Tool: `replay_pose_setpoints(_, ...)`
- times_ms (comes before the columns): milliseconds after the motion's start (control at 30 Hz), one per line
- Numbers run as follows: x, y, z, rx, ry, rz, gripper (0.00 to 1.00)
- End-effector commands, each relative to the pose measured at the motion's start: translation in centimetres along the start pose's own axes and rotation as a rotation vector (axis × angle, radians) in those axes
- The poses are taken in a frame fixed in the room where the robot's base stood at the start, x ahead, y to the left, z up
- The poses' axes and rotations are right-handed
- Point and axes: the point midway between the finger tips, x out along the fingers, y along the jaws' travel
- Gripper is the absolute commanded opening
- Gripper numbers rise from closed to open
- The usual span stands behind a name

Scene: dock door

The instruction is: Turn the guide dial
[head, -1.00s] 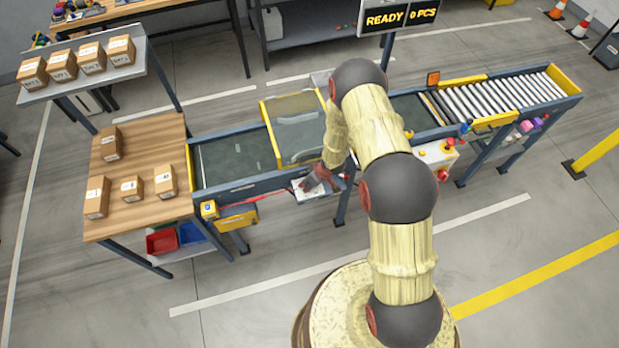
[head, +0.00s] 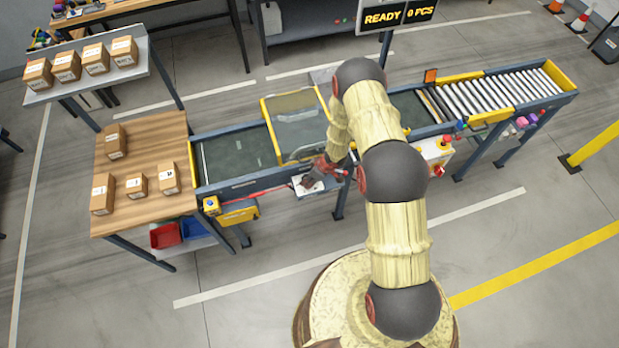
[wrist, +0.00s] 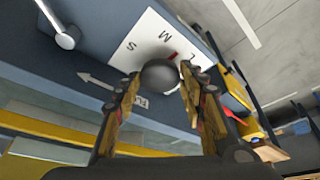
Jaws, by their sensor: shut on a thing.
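The guide dial (wrist: 160,74) is a dark round knob on a white plate (wrist: 151,35) marked S, M and L, seen in the wrist view. A red mark on the plate shows beside the knob, between M and L. My gripper (wrist: 159,80) is shut on the dial, with a finger on either side of it. In the head view my gripper (head: 318,178) is at the front side of the conveyor, by the small white plate. The dial itself is hidden there by my gripper and is too small to make out.
The conveyor (head: 245,184) runs behind my gripper, with a clear yellow-framed cover (head: 297,122) over it. A control box with red buttons (head: 436,152) is to the right. A wooden table (head: 139,202) with cartons stands left. The front floor is clear.

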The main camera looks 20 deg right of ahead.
Motion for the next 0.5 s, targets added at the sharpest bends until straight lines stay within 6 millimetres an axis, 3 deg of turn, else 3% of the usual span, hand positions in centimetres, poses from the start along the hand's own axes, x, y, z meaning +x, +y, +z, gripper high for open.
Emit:
replay_pose_setpoints(33, 0.04, -0.03, 0.04, 0.0, -0.001, 0.0, 0.15)
replay_pose_setpoints(67, 0.04, -0.03, 0.04, 0.0, -0.001, 0.0, 0.42)
replay_pose_setpoints(333, 0.01, -0.02, 0.01, 0.001, 0.0, 0.0, 0.57)
replay_pose_setpoints(500, 0.0, -0.01, 0.0, 0.001, 0.0, 0.0, 0.59)
